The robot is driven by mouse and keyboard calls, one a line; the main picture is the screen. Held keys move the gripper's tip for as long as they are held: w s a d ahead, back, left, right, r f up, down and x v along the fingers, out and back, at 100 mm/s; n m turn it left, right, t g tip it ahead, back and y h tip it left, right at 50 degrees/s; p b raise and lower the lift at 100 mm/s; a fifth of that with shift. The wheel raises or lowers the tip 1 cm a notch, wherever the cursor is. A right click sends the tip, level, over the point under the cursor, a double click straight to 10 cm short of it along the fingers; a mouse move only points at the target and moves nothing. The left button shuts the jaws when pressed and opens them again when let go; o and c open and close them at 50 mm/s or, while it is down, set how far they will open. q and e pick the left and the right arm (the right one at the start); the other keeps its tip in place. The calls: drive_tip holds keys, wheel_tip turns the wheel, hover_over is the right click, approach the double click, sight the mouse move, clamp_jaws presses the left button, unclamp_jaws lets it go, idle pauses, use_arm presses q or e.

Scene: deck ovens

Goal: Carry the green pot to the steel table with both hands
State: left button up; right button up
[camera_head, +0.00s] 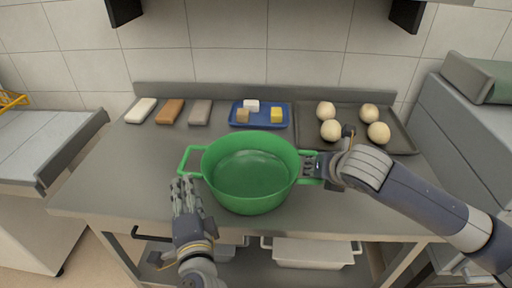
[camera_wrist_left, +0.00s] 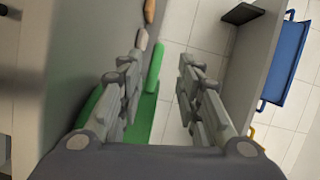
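The green pot (camera_head: 250,175) is upright and looks empty. It appears to stand on the steel table (camera_head: 115,180), near its front edge. Its left handle (camera_head: 185,160) sticks out to the left. My left gripper (camera_head: 184,185) is just in front of that handle. In the left wrist view its fingers (camera_wrist_left: 160,80) are spread apart, with part of the green pot (camera_wrist_left: 145,115) behind and beside the left finger. My right gripper (camera_head: 313,166) is at the pot's right handle (camera_head: 311,182). It is seen edge-on, so whether its fingers are closed is unclear.
A blue tray (camera_head: 240,123) with small blocks and a dark baking tray (camera_head: 398,140) with several pale dough balls lie behind the pot. Three bars, one being the brown bar (camera_head: 170,111), lie at back left. The table's left front is clear. A grey machine (camera_head: 460,130) stands right.

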drive_tip(key=shift+s+r, duration=0.25)
drive_tip(key=shift+r, duration=0.05)
use_arm(q)
drive_tip(key=shift+s+d, duration=0.1)
drive_tip(key=shift+s, duration=0.15)
use_arm(e)
drive_tip(key=v, duration=1.1)
drive_tip(key=shift+s, duration=0.15)
